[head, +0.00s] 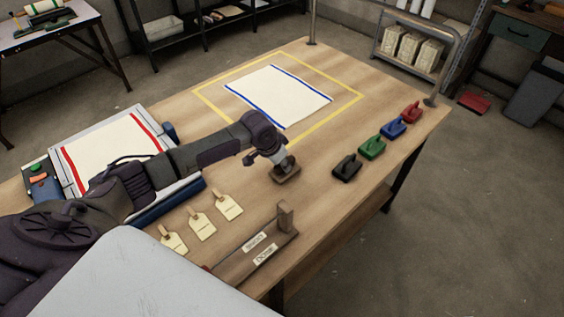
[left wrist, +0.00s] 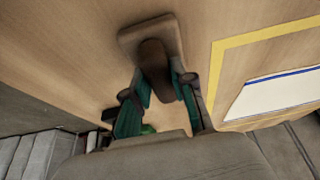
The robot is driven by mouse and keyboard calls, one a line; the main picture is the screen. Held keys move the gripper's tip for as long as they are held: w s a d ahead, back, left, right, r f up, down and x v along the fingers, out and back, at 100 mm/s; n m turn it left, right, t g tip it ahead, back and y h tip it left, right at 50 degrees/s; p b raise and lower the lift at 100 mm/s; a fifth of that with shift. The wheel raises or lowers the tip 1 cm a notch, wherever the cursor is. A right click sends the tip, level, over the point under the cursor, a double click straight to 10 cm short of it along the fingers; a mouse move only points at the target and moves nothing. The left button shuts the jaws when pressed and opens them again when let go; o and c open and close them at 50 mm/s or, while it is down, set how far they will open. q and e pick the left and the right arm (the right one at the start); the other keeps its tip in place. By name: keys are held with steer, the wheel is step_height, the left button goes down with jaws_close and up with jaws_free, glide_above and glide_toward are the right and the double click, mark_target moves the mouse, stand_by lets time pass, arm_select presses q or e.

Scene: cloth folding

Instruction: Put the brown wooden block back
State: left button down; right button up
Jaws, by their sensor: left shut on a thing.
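The brown wooden block (head: 287,177) has a flat base and an upright handle. My left gripper (head: 284,163) is above it and shut on its handle. In the left wrist view the block's base (left wrist: 131,40) shows beyond the fingers, with the handle between the teal finger pads of the gripper (left wrist: 160,80). The block is at or just above the wooden table (head: 330,195); I cannot tell whether it touches. Black (head: 346,168), green (head: 372,147), blue (head: 393,128) and red (head: 411,112) handled blocks stand in a row to its right. My right gripper is out of view.
A white cloth with blue edges (head: 275,92) lies inside a yellow outline. A white cloth with red edges (head: 105,150) lies at the left. Several tags (head: 201,225) and a labelled wooden holder (head: 255,253) are near the front edge. Table between block and black block is clear.

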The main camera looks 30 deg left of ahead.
arm_select(q)
steer(key=c, duration=1)
jaws_free()
steer(key=shift+f, duration=0.1)
steer(key=shift+o, duration=0.2)
steer(key=v, duration=1.2)
steer(key=shift+b, duration=0.3)
steer(key=shift+a+r, duration=0.1)
steer(key=shift+r, duration=0.15)
